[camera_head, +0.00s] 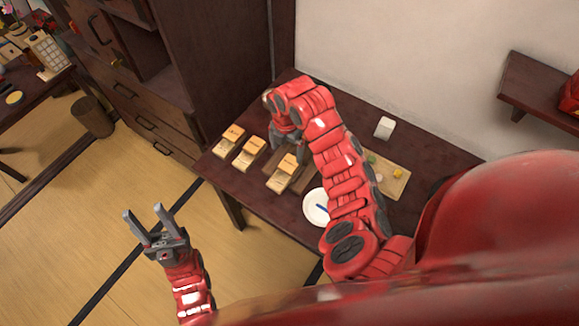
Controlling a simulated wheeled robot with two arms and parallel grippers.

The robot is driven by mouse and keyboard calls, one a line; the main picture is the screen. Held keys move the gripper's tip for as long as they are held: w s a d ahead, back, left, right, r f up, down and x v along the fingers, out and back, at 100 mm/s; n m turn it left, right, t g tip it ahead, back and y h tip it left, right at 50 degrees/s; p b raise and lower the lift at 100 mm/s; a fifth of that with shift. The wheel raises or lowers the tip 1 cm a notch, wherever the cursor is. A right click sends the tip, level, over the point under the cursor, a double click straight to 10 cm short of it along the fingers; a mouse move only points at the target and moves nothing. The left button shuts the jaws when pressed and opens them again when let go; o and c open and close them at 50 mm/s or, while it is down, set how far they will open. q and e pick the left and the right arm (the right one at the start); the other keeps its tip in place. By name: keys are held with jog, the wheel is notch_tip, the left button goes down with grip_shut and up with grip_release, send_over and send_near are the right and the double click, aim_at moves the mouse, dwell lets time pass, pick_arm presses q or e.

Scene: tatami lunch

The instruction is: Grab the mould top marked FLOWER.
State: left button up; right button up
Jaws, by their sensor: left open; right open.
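Three small wooden mould pieces stand in a row on the dark table (262,205): a left one (228,141), a middle one (248,153) and a right one (284,174). Each bears dark marks too small to read, so I cannot tell which says FLOWER. My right gripper (288,150) is open and points down just behind the right piece, close to it; whether they touch is unclear. The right forearm hides part of the table. My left gripper (148,220) is open and empty, over the tatami floor left of the table.
A white plate (314,207) with a blue item lies right of the moulds, partly behind my arm. A wooden board (396,182) with small coloured pieces and a white block (384,128) are farther right. A dark cabinet (215,60) stands behind left.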

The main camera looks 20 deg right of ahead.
aim_at(289, 163)
jog(key=shift+f, duration=0.7)
jog(key=shift+d+f+p, duration=0.15)
jog(key=shift+f+p, duration=0.3)
jog(key=shift+p, duration=0.1)
jog(key=f, duration=0.1)
jog(key=f+p, duration=0.1)
jog(key=f, duration=0.1)
jog(key=shift+s+d, duration=0.1)
jog(key=shift+d, duration=0.2)
jog(key=shift+f+p, duration=0.35)
jog(key=shift+f, duration=0.4)
jog(key=c, duration=1.4)
